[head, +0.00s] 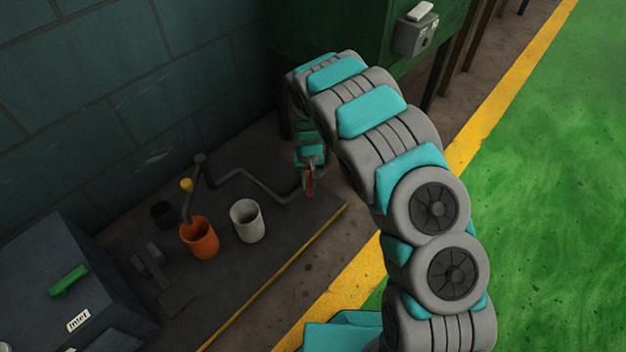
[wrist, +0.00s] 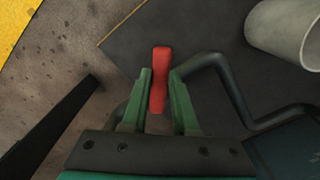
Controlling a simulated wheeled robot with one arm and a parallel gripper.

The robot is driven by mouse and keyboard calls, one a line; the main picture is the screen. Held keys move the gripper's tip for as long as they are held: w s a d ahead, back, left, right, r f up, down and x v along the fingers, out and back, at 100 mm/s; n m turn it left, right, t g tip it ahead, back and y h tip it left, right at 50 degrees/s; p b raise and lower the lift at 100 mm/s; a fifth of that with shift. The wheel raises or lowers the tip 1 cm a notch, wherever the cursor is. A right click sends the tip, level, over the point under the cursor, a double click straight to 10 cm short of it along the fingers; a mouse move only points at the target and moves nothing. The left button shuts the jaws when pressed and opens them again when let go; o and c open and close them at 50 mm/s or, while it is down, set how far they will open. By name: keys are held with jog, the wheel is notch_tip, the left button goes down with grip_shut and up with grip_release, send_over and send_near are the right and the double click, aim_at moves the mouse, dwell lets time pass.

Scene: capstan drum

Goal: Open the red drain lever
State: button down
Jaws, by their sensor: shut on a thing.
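The red drain lever (wrist: 160,72) stands between my gripper's two green fingers in the wrist view. My gripper (wrist: 160,100) is shut on it, with a finger against each side and the lever's red end sticking out past the fingertips. In the head view the red lever (head: 309,182) shows as a small red piece just below my gripper (head: 310,170), at the right end of a bent dark pipe (head: 250,180). My arm covers part of the area to its right. The lever's pivot is hidden by the gripper.
A white cup (head: 247,221) and an orange cup (head: 199,238) stand on the dark platform (head: 285,238) left of the lever. A green cabinet (head: 345,25) rises behind. A dark box with a green handle (head: 68,281) sits at left. Green floor at right is clear.

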jog(key=shift+w+a+m+b, duration=0.2)
jog(key=shift+a+m, duration=0.4)
jog(key=shift+m, duration=1.05)
jog(key=shift+w+a+m+b, duration=0.1)
jog(key=shift+a+m+b, duration=0.15)
jog(key=shift+a+m, duration=0.9)
jog(key=shift+w+a+m+b, duration=0.15)
jog(key=shift+m+b, duration=0.1)
jog(key=shift+m, duration=1.85)
jog(key=c, duration=0.7)
grip_release()
notch_tip(320, 180, up, 8)
jog(key=shift+f+p, duration=0.1)
jog(key=shift+p, duration=0.25)
